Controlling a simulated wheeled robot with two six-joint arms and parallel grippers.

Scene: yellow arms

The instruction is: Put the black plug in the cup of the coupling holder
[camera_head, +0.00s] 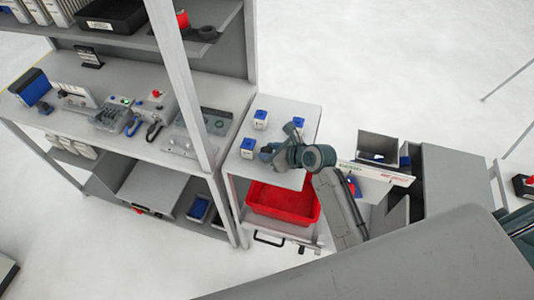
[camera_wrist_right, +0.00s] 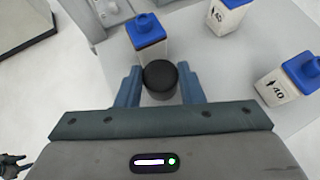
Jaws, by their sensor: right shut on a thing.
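My right gripper (camera_wrist_right: 160,88) is shut on a black round plug (camera_wrist_right: 160,76), which sits between its two blue-grey fingers. In the head view the right gripper (camera_head: 266,153) is over the small grey side table, and the plug cannot be made out there. A white container with a blue cap (camera_wrist_right: 149,32) stands just beyond the plug; I cannot tell whether they touch. I cannot clearly make out the coupling holder or its cup in either view. A small dark gripper-like shape (camera_wrist_right: 12,166) shows at the lower left of the wrist view, perhaps my left gripper; its jaws are unclear.
More blue-capped white containers (camera_head: 260,119) stand on the side table (camera_head: 285,106). A red bin (camera_head: 284,203) sits below it. The workbench (camera_head: 62,123) at left carries several devices, with a shelf post (camera_head: 180,75) in front. A grey bin (camera_head: 378,147) stands at right.

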